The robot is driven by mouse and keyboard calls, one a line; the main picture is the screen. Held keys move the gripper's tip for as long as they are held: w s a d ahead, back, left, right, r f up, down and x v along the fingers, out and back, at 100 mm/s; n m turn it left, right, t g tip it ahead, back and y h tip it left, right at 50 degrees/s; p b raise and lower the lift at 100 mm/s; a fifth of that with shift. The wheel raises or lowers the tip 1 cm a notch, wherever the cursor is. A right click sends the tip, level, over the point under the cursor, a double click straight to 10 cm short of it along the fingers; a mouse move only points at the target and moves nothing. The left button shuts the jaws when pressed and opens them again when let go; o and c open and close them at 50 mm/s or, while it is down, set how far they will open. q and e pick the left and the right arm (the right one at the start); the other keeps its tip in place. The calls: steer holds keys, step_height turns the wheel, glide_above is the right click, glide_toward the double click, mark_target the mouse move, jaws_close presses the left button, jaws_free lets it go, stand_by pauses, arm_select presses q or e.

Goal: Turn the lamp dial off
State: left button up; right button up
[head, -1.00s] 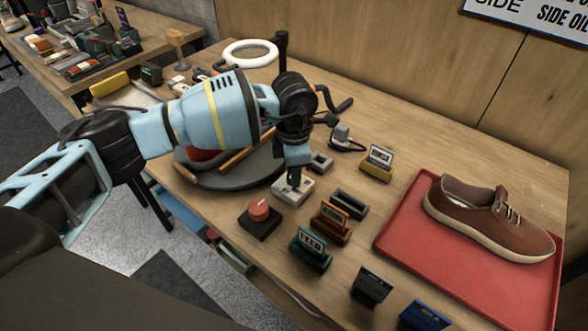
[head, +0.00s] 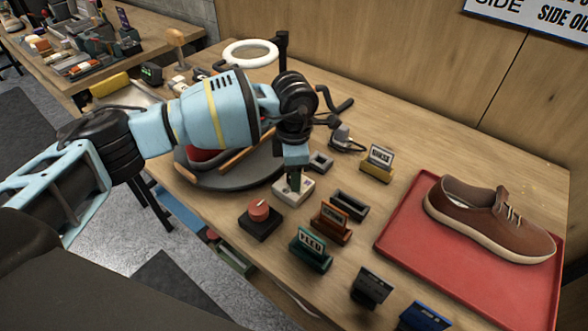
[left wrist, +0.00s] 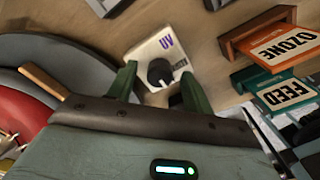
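A small white box labelled UV carries a round black dial (left wrist: 160,72) in the left wrist view. In the head view the white box (head: 302,186) sits on the table below my left gripper (head: 294,184). The gripper points down, and its green fingers (left wrist: 157,76) stand apart on either side of the dial in the wrist view. I see a gap between each finger and the dial, so it is open. The dial is mostly hidden in the head view. A white ring lamp (head: 229,56) is at the back. My right gripper is not in view.
A red knob on a black base (head: 259,211) stands left of the box. OZONE (head: 332,219) and FEED (head: 311,247) card holders stand in front and right. An empty dark holder (head: 350,204) is close by. A brown shoe (head: 490,215) rests on a red tray (head: 425,250).

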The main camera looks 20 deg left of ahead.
arm_select(q)
steer(key=shift+r, duration=3.9)
